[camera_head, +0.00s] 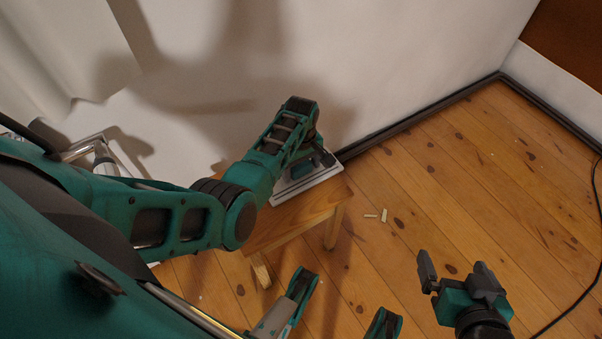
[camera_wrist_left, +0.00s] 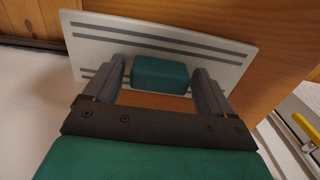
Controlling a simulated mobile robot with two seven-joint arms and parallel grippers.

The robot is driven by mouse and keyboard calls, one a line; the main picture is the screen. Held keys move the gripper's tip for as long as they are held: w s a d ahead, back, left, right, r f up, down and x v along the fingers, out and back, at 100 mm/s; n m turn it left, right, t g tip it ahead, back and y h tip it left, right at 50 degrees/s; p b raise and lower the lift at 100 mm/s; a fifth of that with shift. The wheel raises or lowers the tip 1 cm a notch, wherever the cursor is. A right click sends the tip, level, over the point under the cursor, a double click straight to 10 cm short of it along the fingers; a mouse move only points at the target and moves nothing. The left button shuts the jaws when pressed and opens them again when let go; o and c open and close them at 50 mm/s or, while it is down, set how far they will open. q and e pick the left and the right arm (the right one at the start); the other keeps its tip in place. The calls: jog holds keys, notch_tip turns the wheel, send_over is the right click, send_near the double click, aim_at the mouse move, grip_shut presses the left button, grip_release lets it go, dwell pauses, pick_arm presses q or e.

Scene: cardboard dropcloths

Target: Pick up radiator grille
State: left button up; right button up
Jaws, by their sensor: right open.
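The radiator grille appears to be the flat white panel with dark grey stripes (camera_head: 310,179), lying on a small wooden stool (camera_head: 290,220). It also shows in the left wrist view (camera_wrist_left: 100,33). A teal block (camera_wrist_left: 160,75) sits on its middle. My left gripper (camera_head: 310,158) is over the panel. In the left wrist view its fingers (camera_wrist_left: 161,80) stand apart on either side of the block, with small gaps showing. The arm hides part of the panel in the head view. My right gripper (camera_head: 455,268) is open and empty above the floor at the lower right.
A white wall with black skirting (camera_head: 420,117) runs behind the stool. Small pale pieces (camera_head: 384,215) lie on the wooden floor. A black cable (camera_head: 570,305) runs along the right. The floor right of the stool is mostly clear.

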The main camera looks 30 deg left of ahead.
pick_arm(q)
jog(key=c, duration=1)
